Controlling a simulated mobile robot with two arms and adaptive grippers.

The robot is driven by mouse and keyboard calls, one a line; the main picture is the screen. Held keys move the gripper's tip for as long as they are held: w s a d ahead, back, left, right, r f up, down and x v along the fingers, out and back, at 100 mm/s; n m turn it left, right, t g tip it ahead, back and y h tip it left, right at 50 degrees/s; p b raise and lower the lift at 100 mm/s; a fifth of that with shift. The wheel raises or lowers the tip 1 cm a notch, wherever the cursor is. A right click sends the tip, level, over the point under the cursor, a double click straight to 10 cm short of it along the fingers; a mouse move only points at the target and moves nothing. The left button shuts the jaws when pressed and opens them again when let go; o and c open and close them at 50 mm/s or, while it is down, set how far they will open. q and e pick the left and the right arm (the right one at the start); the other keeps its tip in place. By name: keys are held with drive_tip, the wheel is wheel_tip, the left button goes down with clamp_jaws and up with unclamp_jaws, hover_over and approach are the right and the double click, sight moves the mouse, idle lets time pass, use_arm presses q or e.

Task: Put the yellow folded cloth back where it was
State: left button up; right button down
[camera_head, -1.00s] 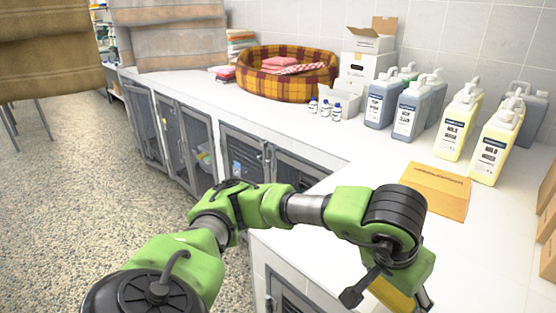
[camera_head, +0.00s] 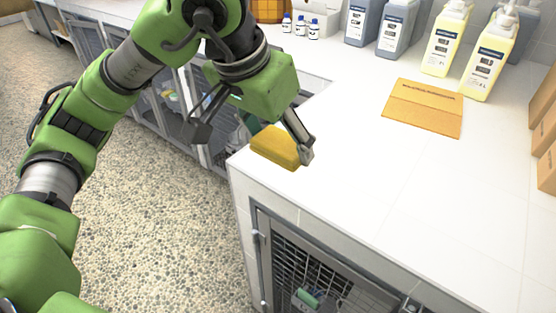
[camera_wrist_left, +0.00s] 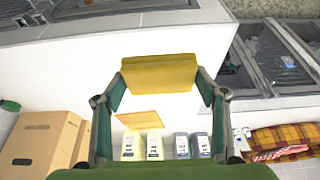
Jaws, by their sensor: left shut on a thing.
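The yellow folded cloth (camera_head: 274,149) shows in the head view at the front left corner of the white counter (camera_head: 350,180), near its edge. I cannot tell if it touches the counter or hangs just above it. My left gripper (camera_head: 253,142) is shut on the cloth. In the left wrist view the cloth (camera_wrist_left: 160,74) spans between the two fingers of my left gripper (camera_wrist_left: 163,84). My right gripper is not in view.
A flat orange-brown cardboard piece (camera_head: 424,108) lies on the counter. Grey and yellow jugs (camera_head: 447,40) and small bottles (camera_head: 300,26) stand behind. Cardboard boxes (camera_head: 545,130) are at the right. Caged kennels (camera_head: 320,270) sit below. The middle of the counter is clear.

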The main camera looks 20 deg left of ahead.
use_arm(q)
drive_tip(key=shift+w+a+f+p, duration=0.2)
drive_tip(key=shift+w+p, duration=0.1)
drive_tip(key=shift+w, duration=0.35)
drive_tip(key=shift+w+a+f+p, duration=0.15)
drive_tip(key=shift+w+p, duration=0.1)
drive_tip(key=shift+w, duration=0.35)
drive_tip(key=w+a+f+p, duration=0.1)
drive_tip(key=w+f, duration=0.1)
drive_tip(key=w, duration=0.1)
drive_tip(key=w+a+f+p, duration=0.1)
drive_tip(key=w+f, duration=0.2)
drive_tip(key=w+a+f+p, duration=0.1)
drive_tip(key=w+f, duration=0.1)
drive_tip(key=w, duration=0.1)
drive_tip(key=shift+w+a+f, duration=0.1)
drive_tip(key=shift+w+f, duration=0.45)
drive_tip(key=shift+f, duration=0.05)
drive_tip(key=f, duration=0.1)
drive_tip(key=p, duration=0.1)
drive_tip(key=f+p, duration=0.1)
drive_tip(key=shift+w+a+f, duration=0.15)
drive_tip(key=shift+w+f, duration=0.1)
drive_tip(key=shift+f, duration=0.65)
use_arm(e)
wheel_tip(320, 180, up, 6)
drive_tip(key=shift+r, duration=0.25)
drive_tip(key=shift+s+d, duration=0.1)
